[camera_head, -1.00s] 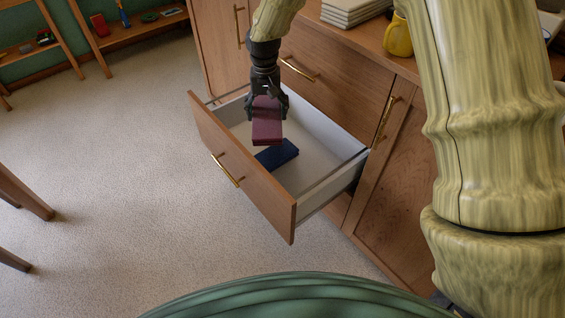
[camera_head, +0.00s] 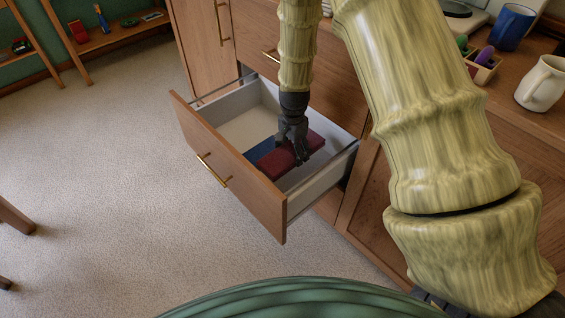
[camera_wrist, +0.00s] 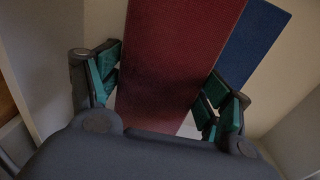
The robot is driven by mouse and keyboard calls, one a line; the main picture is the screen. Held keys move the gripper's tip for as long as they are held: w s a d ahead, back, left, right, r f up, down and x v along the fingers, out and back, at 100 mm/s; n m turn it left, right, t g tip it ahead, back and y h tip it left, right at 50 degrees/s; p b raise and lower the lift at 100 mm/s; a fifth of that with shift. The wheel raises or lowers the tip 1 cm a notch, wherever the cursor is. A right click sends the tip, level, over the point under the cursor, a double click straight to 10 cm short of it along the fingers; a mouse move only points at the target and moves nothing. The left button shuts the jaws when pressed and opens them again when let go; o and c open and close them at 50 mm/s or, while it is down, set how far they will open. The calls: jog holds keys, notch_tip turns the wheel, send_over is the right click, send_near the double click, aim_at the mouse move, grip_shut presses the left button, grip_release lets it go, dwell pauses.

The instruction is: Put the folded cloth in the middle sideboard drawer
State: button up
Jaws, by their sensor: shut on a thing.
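The folded cloth (camera_head: 274,162) is dark red and lies level at the drawer's inside, in my gripper. It also fills the middle of the wrist view (camera_wrist: 180,60). My gripper (camera_head: 299,155) points down into the open middle drawer (camera_head: 230,165), with its fingers shut on the cloth's sides. In the wrist view the green finger pads (camera_wrist: 165,90) sit on either side of the cloth. A dark blue folded thing (camera_head: 259,150) lies on the drawer floor beside the cloth. I cannot tell whether the red cloth touches the drawer floor.
The drawer has a brass handle (camera_head: 213,171) and a wooden front. The sideboard top holds a blue mug (camera_head: 513,27), a cream mug (camera_head: 542,84) and a small divided box (camera_head: 484,68). A low shelf (camera_head: 115,33) stands at the back left.

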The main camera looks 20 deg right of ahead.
aim_at(292, 150)
notch_tip(292, 150, down, 8)
jog(key=shift+f+b, duration=0.25)
jog(key=shift+b, duration=0.85)
jog(key=shift+r, duration=0.1)
jog(key=o, duration=1.2)
jog(key=shift+c, duration=0.2)
notch_tip(292, 150, up, 12)
jog(key=p, duration=0.3)
jog(key=shift+p, duration=0.4)
